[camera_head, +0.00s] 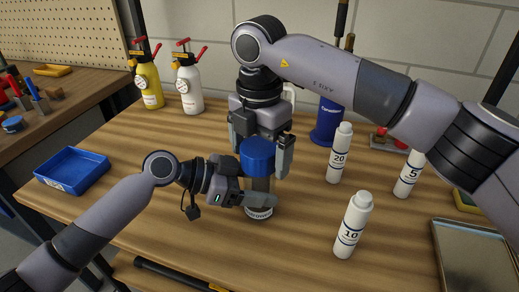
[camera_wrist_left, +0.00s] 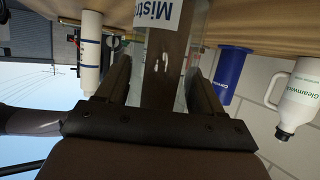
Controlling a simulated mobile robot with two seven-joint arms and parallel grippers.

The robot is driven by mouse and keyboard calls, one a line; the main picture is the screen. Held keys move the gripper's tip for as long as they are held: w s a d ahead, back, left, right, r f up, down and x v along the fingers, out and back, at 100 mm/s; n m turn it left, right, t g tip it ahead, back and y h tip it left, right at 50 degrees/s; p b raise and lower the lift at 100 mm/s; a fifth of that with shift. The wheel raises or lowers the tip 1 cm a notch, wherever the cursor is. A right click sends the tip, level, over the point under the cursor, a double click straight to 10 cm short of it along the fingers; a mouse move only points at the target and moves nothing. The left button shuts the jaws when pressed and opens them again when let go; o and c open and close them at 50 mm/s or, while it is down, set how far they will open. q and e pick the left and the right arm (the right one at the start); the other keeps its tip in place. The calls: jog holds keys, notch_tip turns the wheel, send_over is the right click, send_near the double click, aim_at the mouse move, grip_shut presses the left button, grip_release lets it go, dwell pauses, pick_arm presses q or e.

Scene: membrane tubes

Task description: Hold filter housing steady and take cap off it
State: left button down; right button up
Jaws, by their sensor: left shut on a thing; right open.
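The filter housing (camera_head: 259,211) stands upright on the wooden table, a dark clear cylinder with a white label at its base. Its blue cap (camera_head: 257,154) is on top. My left gripper (camera_head: 260,198) is shut on the lower body of the housing. In the left wrist view the housing (camera_wrist_left: 165,55) is between the two fingers, its label upside down; the cap is not visible there. My right gripper (camera_head: 260,147) points down from above, open, its fingers on either side of the cap. Whether they touch the cap, I cannot tell.
White tubes marked 20 (camera_head: 339,155), 10 (camera_head: 352,226) and 5 (camera_head: 409,174) stand to the right. A blue cup (camera_head: 327,123) is behind. A blue tray (camera_head: 72,171) lies at left, a metal tray (camera_head: 472,255) at right. Yellow (camera_head: 148,83) and white (camera_head: 189,86) spray bottles stand at back left.

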jog(key=shift+r, duration=0.15)
jog(key=shift+r, duration=2.15)
pick_arm(q)
jog(key=shift+c, duration=0.3)
grip_release()
jog(key=shift+a, duration=0.1)
